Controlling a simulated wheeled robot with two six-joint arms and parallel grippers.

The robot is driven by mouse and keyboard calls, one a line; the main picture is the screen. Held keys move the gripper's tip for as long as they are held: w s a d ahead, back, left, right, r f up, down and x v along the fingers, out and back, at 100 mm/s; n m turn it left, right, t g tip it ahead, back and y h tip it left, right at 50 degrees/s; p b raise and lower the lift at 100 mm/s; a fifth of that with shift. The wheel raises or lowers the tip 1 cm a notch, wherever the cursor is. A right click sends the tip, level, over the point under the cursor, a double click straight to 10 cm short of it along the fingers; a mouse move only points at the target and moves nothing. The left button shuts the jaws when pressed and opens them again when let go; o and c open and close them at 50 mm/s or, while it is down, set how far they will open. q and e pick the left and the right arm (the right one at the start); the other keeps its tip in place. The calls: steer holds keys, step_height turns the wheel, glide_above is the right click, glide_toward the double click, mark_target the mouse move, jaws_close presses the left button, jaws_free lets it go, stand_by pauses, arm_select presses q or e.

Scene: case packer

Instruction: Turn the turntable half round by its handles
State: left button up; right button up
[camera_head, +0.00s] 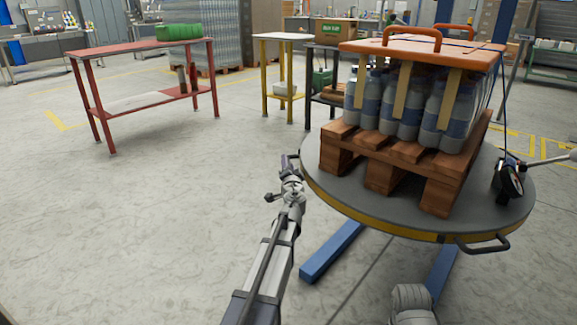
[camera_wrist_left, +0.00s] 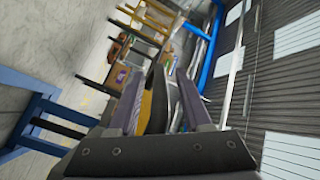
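The round grey turntable (camera_head: 390,205) with a yellow-and-black edge stands at the right in the head view. A dark bar handle (camera_head: 485,246) sticks out from its front right edge, with no gripper on it. My left gripper (camera_head: 289,163) is just beside the turntable's left edge. In the left wrist view my left gripper's fingers (camera_wrist_left: 158,105) stand apart, with the yellow-and-black edge (camera_wrist_left: 152,98) showing between and beyond them. I cannot make out a handle between them.
A wooden pallet (camera_head: 385,178) on the turntable carries several grey-blue bottles (camera_head: 440,115) under an orange top board (camera_head: 425,52). A black device (camera_head: 508,182) with a cable is at the right. Blue legs (camera_head: 332,250) reach out below. A red table (camera_head: 140,100) stands back left; floor between is clear.

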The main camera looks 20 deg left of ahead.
arm_select(q)
jaws_close()
steer(key=shift+a, duration=0.2)
stand_by(1.0)
